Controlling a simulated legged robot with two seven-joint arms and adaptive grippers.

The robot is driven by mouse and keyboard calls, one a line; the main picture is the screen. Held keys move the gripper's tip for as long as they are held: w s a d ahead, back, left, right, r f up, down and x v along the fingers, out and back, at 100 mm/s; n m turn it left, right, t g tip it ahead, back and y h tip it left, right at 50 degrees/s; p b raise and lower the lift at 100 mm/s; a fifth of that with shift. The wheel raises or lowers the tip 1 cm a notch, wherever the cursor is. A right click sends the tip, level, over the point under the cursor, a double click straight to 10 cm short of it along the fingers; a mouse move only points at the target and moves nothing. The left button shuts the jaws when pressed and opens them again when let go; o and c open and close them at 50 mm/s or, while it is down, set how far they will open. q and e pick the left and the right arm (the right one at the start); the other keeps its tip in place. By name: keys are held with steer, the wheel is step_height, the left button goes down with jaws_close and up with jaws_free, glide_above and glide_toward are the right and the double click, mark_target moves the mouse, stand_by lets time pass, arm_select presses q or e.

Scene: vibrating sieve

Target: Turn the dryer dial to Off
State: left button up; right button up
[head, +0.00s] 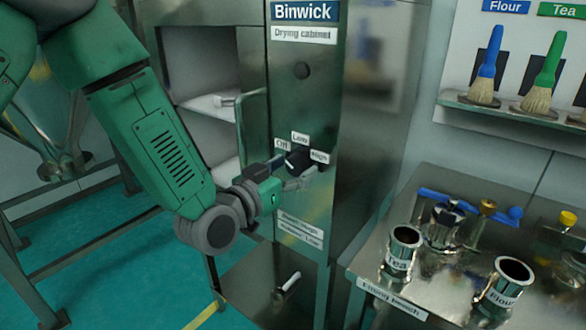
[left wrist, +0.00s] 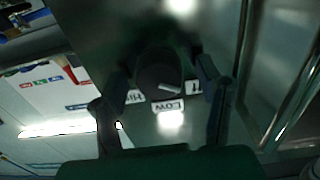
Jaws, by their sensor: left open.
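The dryer dial (head: 297,158) is a dark round knob on the metal front of the drying cabinet (head: 350,120). White labels around it read Off (head: 282,144), Low (head: 300,138) and High (head: 319,156). In the left wrist view the dial (left wrist: 158,70) shows a white pointer mark near the Low label (left wrist: 167,105), on the side towards Off. My left gripper (head: 298,172) is at the dial. In the left wrist view its open fingers (left wrist: 163,88) stand on either side of the knob; I cannot tell whether they touch it. My right gripper is in no view.
The cabinet's open compartment (head: 200,60) and a vertical handle (head: 240,130) lie left of the dial. At right, a metal bench (head: 400,290) holds metal cups labelled Tea (head: 402,250) and Flour (head: 508,285).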

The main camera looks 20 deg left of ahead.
arm_select(q)
steer(key=shift+s+a, duration=0.2)
steer(key=shift+s, duration=0.3)
steer(key=v, duration=0.6)
steer(key=shift+s, duration=0.15)
